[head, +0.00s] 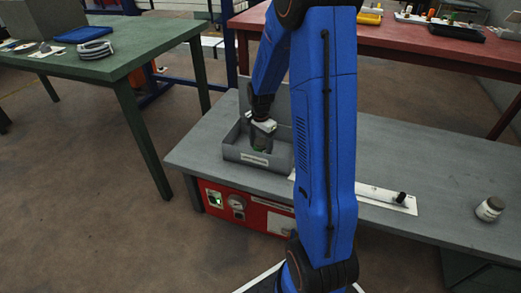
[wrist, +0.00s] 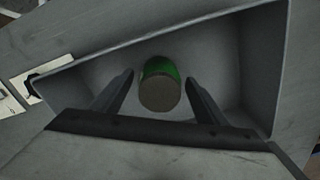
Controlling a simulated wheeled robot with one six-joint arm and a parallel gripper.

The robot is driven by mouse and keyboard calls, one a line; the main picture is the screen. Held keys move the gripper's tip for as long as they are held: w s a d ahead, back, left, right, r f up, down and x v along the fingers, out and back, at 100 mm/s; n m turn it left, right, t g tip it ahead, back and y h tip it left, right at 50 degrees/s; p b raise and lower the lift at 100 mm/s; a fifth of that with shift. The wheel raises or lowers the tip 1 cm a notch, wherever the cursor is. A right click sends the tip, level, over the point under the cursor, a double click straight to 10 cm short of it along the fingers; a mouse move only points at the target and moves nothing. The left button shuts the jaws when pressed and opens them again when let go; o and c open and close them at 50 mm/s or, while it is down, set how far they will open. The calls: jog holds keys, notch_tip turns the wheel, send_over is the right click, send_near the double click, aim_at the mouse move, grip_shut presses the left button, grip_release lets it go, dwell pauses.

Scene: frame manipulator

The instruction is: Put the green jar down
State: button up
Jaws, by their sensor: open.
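The green jar (wrist: 160,84) stands inside the grey open bin (wrist: 255,60), seen from above with its dull lid toward the camera in the wrist view. My gripper (wrist: 158,80) is open, with one finger on each side of the jar and a visible gap at both sides. In the head view my gripper (head: 262,130) reaches down into the bin (head: 240,156), and a bit of the green jar (head: 261,150) shows below it. Most of the jar is hidden there by the gripper and the bin wall.
The bin stands on a grey bench (head: 440,165). A white strip with a small dark knob (head: 400,197) lies right of it, and a jar with a white label (head: 489,209) stands farther right. A green table (head: 110,50) and a red table (head: 420,40) are behind.

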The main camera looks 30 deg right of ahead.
notch_tip(320, 180, up, 10)
jog(key=shift+f, duration=0.15)
jog(key=shift+s+a+r, duration=0.15)
jog(key=shift+s+r, duration=0.05)
jog(key=shift+r, duration=0.35)
jog(key=s+a+r+n+t, duration=0.2)
jog(key=s+a+r+n, duration=0.5)
jog(key=s+a+r, duration=0.35)
jog(key=s+a+r+n+t, duration=0.1)
jog(key=s+n, duration=0.3)
jog(key=s, duration=0.5)
jog(key=s+a+r+n+t, duration=0.1)
jog(key=s+a+r+n, duration=0.1)
jog(key=s, duration=0.7)
jog(key=a+n, duration=0.1)
jog(key=n, duration=0.1)
jog(key=shift+s+n+t, duration=0.3)
jog(key=shift+s+t, duration=0.1)
jog(key=shift+a+r, duration=0.1)
